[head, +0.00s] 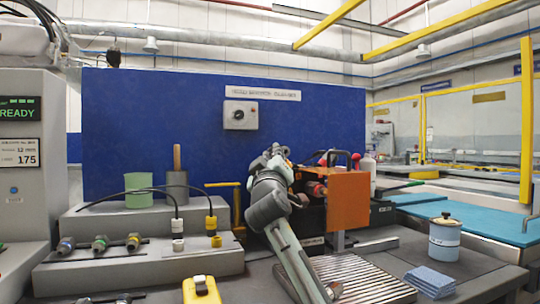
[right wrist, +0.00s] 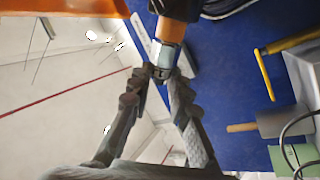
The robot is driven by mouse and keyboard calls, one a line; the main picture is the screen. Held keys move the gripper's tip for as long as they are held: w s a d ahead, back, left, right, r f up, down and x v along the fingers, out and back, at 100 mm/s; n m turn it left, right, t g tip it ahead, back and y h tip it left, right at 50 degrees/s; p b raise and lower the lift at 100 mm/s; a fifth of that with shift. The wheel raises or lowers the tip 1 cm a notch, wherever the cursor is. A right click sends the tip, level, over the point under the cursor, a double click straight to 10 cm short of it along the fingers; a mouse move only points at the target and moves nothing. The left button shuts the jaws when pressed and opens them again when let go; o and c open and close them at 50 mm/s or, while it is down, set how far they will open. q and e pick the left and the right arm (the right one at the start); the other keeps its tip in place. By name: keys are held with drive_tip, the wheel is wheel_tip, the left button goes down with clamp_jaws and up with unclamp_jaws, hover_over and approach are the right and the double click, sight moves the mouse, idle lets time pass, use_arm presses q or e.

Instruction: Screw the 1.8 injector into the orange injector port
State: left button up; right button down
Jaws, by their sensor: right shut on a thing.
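My right gripper (head: 277,152) is at the left side of the orange machine block (head: 348,203), in the middle of the head view. In the right wrist view its fingers (right wrist: 162,74) close on the lower end of an injector (right wrist: 170,52) with a silver part and an orange-brown band. The injector's upper end runs into a dark fitting (right wrist: 178,10) beside the orange block. Whether it is threaded in or only touching cannot be told, and its size mark is not readable. The port itself is hidden in the head view. My left gripper is not in view.
Several other injectors (head: 100,243) lie on the grey stepped stand at the left. A green cup (head: 139,190) and a grey cylinder (head: 177,187) stand behind them. A slatted metal tray (head: 362,280), blue cloths (head: 430,281) and a lidded canister (head: 444,240) are at the right.

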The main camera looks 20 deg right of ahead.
drive_tip(key=c, duration=1.3)
unclamp_jaws()
drive_tip(key=shift+c, duration=0.2)
drive_tip(key=v, duration=1.2)
drive_tip(key=shift+c, duration=0.3)
